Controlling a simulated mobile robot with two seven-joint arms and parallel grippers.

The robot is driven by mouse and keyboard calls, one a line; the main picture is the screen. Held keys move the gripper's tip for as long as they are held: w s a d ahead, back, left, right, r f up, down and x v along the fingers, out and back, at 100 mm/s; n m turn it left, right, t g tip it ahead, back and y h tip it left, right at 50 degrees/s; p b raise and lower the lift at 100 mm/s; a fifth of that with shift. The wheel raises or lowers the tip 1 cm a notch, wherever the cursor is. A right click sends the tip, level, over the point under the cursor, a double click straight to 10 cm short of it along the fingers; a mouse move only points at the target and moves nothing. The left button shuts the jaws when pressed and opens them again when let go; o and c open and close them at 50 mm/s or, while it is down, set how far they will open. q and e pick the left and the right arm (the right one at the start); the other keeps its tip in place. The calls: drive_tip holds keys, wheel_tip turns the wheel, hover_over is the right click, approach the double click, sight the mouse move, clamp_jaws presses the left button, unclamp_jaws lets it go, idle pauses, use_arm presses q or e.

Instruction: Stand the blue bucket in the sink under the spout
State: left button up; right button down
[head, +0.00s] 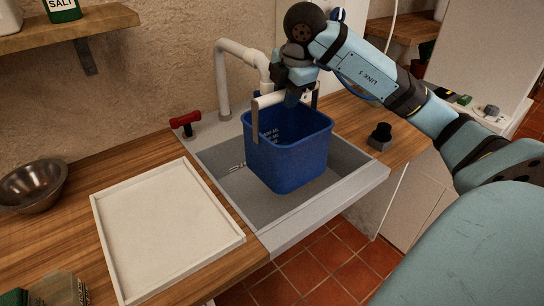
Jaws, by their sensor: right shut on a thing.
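The blue bucket (289,152) is upright in the head view, over the grey sink (222,180). My right gripper (290,95) is shut on the handle, above the bucket. The fingertips are partly hidden by the wrist. The bucket's base appears inside the sink's outline; I cannot tell whether it touches the sink floor. My left gripper is not in view.
A red tap handle (185,121) stands at the sink's back left corner. A white tray (165,225) lies on the wooden counter left of the sink. A metal bowl (32,186) is at far left. A small black-topped object (380,136) stands right of the sink.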

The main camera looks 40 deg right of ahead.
drive_tip(key=shift+w+f, duration=0.1)
drive_tip(key=shift+f, duration=0.3)
drive_tip(key=b, duration=0.2)
approach(276, 140)
drive_tip(key=s+a+f, duration=0.2)
drive_tip(key=s+f, duration=0.1)
drive_tip(key=s+a+f, duration=0.1)
drive_tip(key=s, duration=0.1)
drive_tip(key=shift+a+f, duration=0.3)
drive_tip(key=shift+a, duration=0.05)
drive_tip(key=shift+w+d, duration=0.15)
drive_tip(key=shift+w, duration=0.85)
drive_tip(key=shift+w+d, duration=0.1)
drive_tip(key=shift+w, duration=0.95)
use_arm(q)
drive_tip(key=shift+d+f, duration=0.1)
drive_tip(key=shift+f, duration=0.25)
use_arm(e)
drive_tip(key=shift+f, duration=0.6)
drive_tip(key=shift+f, duration=0.15)
drive_tip(key=c, duration=0.9)
unclamp_jaws()
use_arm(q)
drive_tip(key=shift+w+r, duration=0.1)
